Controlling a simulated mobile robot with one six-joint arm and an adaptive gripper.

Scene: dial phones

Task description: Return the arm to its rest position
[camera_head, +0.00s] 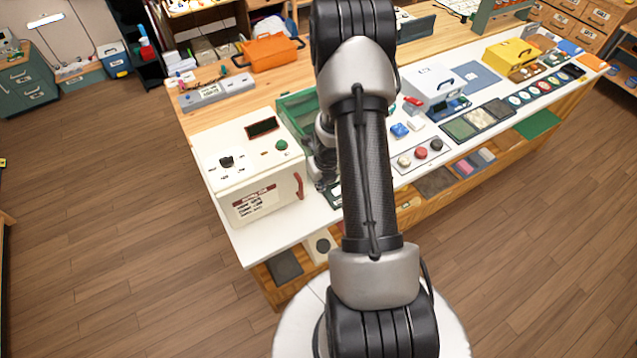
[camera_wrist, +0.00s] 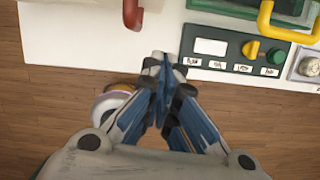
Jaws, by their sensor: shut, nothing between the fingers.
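My arm runs up the middle of the head view, bent over the front of the long workbench (camera_head: 240,243). In the head view my gripper is largely hidden behind my arm, beside the white box's right side. In the wrist view my gripper (camera_wrist: 163,95) points at the bench's front edge, its fingertips together and empty. The fingertips show over the white edge, left of a dark green panel (camera_wrist: 232,70) with a yellow knob and a green button. I cannot tell the height between the fingertips and the bench.
A white box (camera_head: 235,165) with a red handle (camera_head: 299,186) stands close left of my gripper. A green tray (camera_head: 298,112) lies behind. Red, green and white buttons (camera_head: 421,153) sit to the right. Open wooden floor (camera_head: 120,180) lies left of the bench.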

